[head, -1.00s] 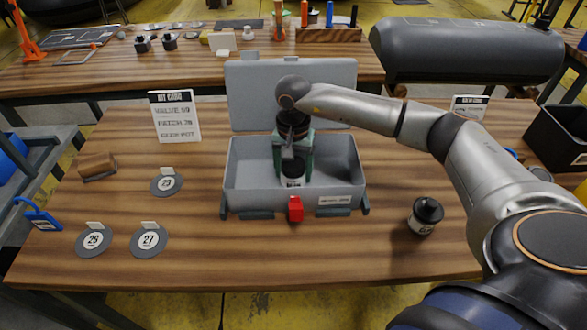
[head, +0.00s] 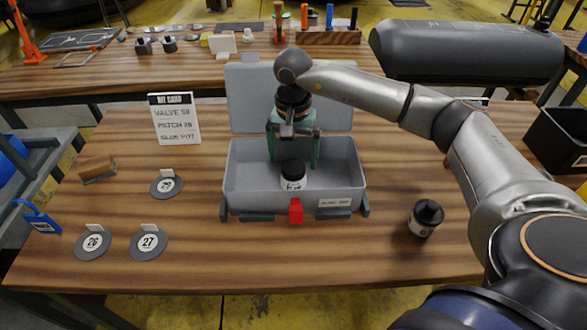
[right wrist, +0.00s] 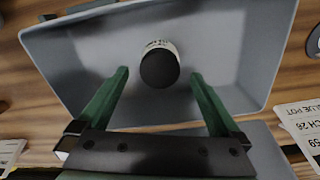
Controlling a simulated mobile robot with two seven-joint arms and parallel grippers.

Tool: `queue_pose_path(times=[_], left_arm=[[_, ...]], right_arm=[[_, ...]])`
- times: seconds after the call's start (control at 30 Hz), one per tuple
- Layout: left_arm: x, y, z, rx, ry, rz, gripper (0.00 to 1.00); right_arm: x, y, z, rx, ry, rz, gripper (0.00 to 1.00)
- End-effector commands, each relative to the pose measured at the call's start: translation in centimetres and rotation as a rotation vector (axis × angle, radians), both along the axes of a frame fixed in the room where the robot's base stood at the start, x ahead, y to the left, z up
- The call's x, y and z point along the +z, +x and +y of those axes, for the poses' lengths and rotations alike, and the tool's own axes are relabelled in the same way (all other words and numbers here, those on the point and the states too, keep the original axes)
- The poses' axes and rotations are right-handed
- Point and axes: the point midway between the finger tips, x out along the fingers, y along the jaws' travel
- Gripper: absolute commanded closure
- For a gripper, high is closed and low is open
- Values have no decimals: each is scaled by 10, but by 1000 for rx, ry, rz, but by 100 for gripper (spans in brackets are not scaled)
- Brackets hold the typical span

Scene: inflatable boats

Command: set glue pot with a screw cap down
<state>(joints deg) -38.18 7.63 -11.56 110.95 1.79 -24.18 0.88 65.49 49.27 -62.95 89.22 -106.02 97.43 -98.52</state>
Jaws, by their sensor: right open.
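A glue pot (head: 292,176) with a black cap and white label stands upright inside the grey open case (head: 245,187), near its front wall. In the right wrist view the pot's black cap (right wrist: 159,69) shows ahead of and between the fingers. My right gripper (head: 294,160) has green fingers, spread apart and empty, above and behind the pot; the fingers also show apart in the right wrist view (right wrist: 158,82). A second black-capped pot (head: 425,217) stands on the table right of the case. My left gripper is not in view.
The case lid (head: 240,95) stands open behind. A red latch (head: 296,211) is at the case front. A kit card (head: 175,118) stands left. Numbered grey discs (head: 148,243) and a brown block (head: 98,168) lie on the left. A black bin (head: 560,138) is at right.

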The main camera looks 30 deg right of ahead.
Motion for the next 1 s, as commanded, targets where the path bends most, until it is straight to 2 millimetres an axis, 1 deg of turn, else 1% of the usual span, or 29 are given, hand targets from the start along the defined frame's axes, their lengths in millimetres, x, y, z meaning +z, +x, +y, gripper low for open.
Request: queue_pose_path(times=[0.03, 0.2, 0.37, 0.5, 1.0], left_arm=[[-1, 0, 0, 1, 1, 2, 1], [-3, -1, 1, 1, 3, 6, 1], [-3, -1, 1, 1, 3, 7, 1], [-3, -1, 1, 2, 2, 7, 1], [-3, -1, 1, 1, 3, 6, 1]], right_arm=[[13, 1, 0, 1, 1, -4, 0], [45, 1, 0, 1, 1, -3, 0], [61, 0, 0, 0, 0, 0, 0], [66, 0, 0, 0, 0, 1, 0], [65, 0, 0, 1, 0, 1, 0]])
